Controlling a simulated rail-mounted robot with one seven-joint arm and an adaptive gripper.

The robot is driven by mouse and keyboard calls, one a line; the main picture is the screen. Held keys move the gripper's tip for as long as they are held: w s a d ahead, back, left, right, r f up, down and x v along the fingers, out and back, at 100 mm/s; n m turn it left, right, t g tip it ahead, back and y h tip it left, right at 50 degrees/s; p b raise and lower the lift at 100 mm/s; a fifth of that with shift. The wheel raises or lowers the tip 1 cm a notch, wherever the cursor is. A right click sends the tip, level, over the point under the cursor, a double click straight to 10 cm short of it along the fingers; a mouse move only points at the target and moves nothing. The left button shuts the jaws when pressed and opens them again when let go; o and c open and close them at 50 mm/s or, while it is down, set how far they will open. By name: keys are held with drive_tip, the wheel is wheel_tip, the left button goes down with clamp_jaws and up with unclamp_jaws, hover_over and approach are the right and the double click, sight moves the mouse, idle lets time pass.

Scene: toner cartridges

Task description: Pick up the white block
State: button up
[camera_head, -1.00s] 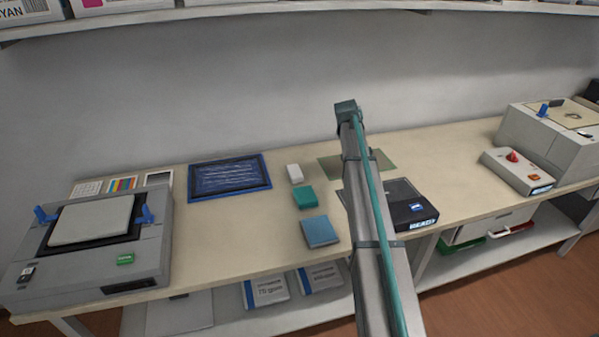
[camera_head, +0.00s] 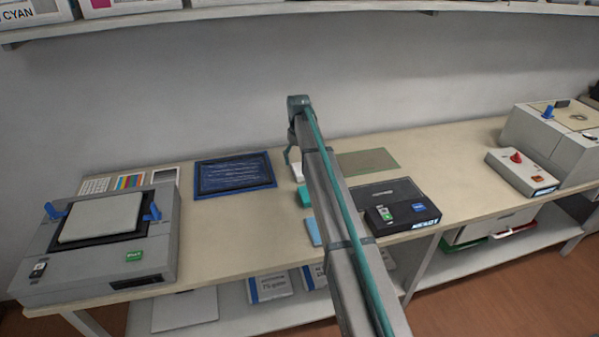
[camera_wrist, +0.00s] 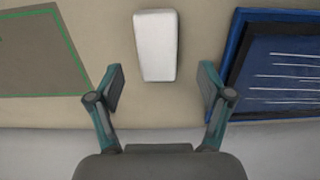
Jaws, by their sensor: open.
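The white block (camera_wrist: 156,46) lies on the bench in the wrist view, ahead of my gripper and roughly centred between its fingers. My gripper (camera_wrist: 160,88) is open and empty, its two teal fingers spread wider than the block. The fingertips appear just short of the block in the picture; I cannot tell the height gap. In the head view the white block (camera_head: 297,172) is partly hidden by my arm, and one finger of my gripper (camera_head: 289,158) shows beside it.
A teal block (camera_head: 304,196) and a blue block (camera_head: 313,232) lie nearer the front edge, partly behind my arm. A blue-framed screen (camera_head: 235,174) is to the left, a green-edged mat (camera_head: 368,161) to the right. A black device (camera_head: 402,207) sits at the right front.

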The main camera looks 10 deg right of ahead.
sight(299, 169)
drive_tip(key=shift+s+d+f+p, duration=0.1)
drive_tip(key=shift+s+f+p, duration=0.05)
drive_tip(key=shift+f+p, duration=0.85)
drive_tip(key=shift+f, duration=1.5)
drive_tip(key=c, duration=1.3)
drive_tip(key=shift+r, duration=0.2)
drive_tip(key=shift+r+b, duration=0.6)
drive_tip(key=s+d+r, duration=0.1)
drive_tip(key=r, duration=0.1)
drive_tip(key=s+r+b, duration=0.1)
drive_tip(key=r, duration=0.1)
drive_tip(key=s+d+r+b, duration=0.1)
drive_tip(key=s+r, duration=0.1)
drive_tip(key=shift+d+r, duration=0.3)
drive_tip(key=shift+d, duration=0.05)
drive_tip(key=s+d+r+b, duration=0.1)
drive_tip(key=s, duration=0.1)
drive_tip(key=s+d+r, duration=0.2)
drive_tip(key=s, duration=0.1)
drive_tip(key=s+d+r+b, duration=0.1)
drive_tip(key=s+d+r, duration=0.1)
drive_tip(key=shift+s+d+b, duration=0.1)
drive_tip(key=shift+s+b, duration=0.2)
